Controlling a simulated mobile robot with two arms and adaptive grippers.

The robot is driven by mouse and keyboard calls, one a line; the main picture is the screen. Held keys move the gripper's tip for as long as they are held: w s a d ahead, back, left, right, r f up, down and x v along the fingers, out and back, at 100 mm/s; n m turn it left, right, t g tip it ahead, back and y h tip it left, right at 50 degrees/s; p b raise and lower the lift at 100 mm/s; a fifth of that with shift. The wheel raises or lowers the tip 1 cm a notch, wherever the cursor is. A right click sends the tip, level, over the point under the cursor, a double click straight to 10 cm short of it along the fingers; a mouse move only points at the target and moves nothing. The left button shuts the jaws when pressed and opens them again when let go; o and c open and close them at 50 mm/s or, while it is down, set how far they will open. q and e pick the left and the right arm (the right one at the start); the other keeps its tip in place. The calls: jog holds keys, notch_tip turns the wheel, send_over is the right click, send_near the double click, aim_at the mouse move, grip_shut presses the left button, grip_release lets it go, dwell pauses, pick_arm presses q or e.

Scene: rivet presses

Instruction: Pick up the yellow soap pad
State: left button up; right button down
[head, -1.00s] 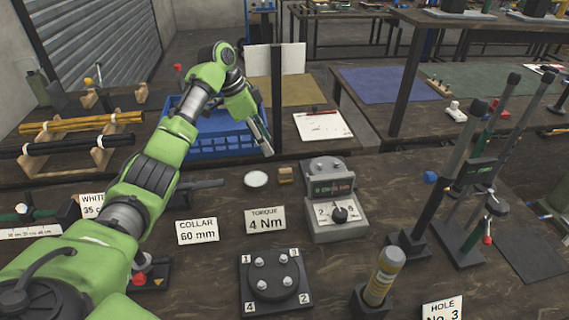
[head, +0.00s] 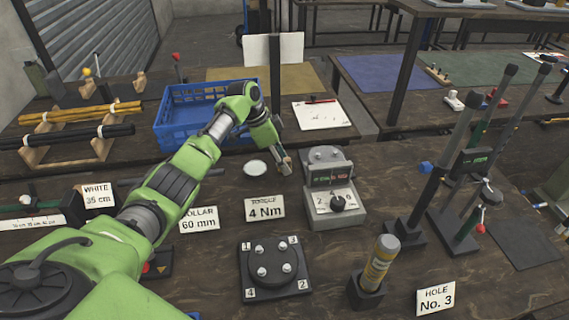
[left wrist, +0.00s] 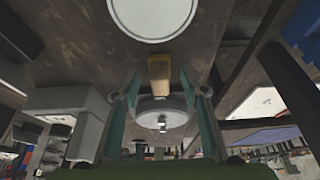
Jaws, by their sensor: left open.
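The yellow soap pad (left wrist: 159,72) is a small yellow block on the dark table, seen in the left wrist view between my fingertips. A round white dish (left wrist: 152,14) lies close by it; it also shows in the head view (head: 255,168). My left gripper (head: 284,165) is open, its fingers (left wrist: 159,88) one on each side of the pad in the wrist view. I cannot tell whether they touch it. In the head view the gripper mostly hides the pad. My right gripper is not in view.
A grey torque tester (head: 334,190) stands just right of the gripper. A "4 Nm" card (head: 264,208) and a black bolt plate (head: 274,268) are nearer. A blue crate (head: 170,122) stands behind my left arm.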

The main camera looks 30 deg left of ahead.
aim_at(288, 159)
pick_arm(q)
jog(key=shift+w+d+f, duration=0.1)
jog(key=shift+f, duration=0.2)
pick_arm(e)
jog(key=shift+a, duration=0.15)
pick_arm(q)
jog(key=c, duration=1.1)
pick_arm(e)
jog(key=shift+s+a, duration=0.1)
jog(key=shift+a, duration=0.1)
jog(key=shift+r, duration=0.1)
